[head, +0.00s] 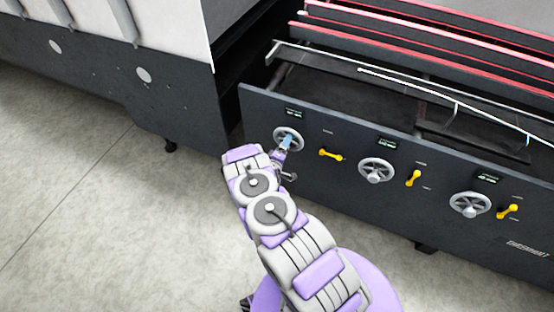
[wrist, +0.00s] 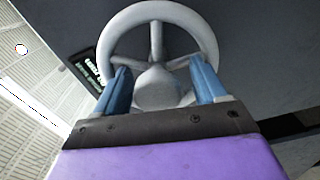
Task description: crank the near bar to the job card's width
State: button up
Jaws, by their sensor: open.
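The left grey handwheel (head: 288,138) sits on the dark front panel, under a small display (head: 293,113). In the wrist view the handwheel (wrist: 205,30) fills the top middle, and its display (wrist: 92,70) shows tilted at the left, its digits unreadable. My gripper (head: 286,143) is at this wheel. In the wrist view my gripper (wrist: 160,82) is open, its two blue fingers on either side of the wheel's pale hub (wrist: 157,90); I cannot tell whether they touch it. A thin dark bar (head: 330,60) runs behind the panel. I cannot make out a job card.
Two more handwheels (head: 376,170) (head: 469,205) with displays stand to the right. Yellow levers (head: 330,154) (head: 413,178) (head: 507,211) sit beside the wheels. Red-edged rails (head: 400,50) lie behind. The concrete floor (head: 110,220) at the left is clear.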

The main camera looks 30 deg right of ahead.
jog(key=p+v, duration=0.2)
jog(key=v, duration=1.4)
jog(key=shift+s+a, duration=0.15)
jog(key=shift+a, duration=0.1)
jog(key=shift+f, duration=0.1)
jog(key=shift+c, duration=0.2)
